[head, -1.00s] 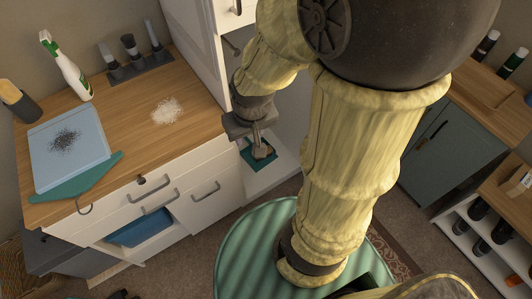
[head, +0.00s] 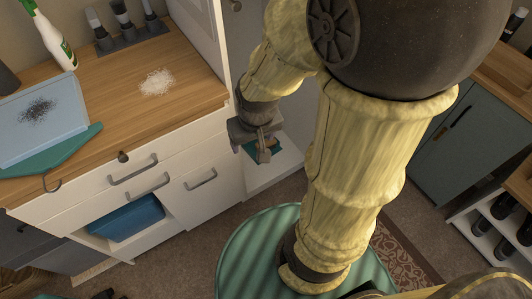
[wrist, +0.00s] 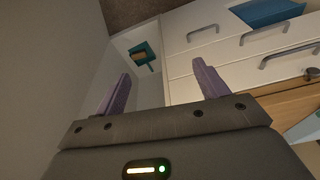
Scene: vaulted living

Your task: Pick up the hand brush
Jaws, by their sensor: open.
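A small tan-and-teal object (wrist: 143,56), which looks like a hand brush on or in a teal pan, sits low on the white floor of an open bay beside the drawers. It is small in the wrist view. In the head view only teal edges (head: 277,146) show behind my gripper. My gripper (head: 263,155) hangs in front of this bay, pointing downward. In the wrist view its two purple-grey fingers (wrist: 160,92) are spread with nothing between them. The teal object lies beyond the fingers, apart from them.
A wooden counter (head: 110,110) holds a spray bottle (head: 50,40), white powder (head: 157,82), a blue board (head: 70,112) with dark crumbs, and a rack of brushes (head: 120,35). White drawers (head: 140,180) and a blue bin (head: 125,218) stand left of the bay.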

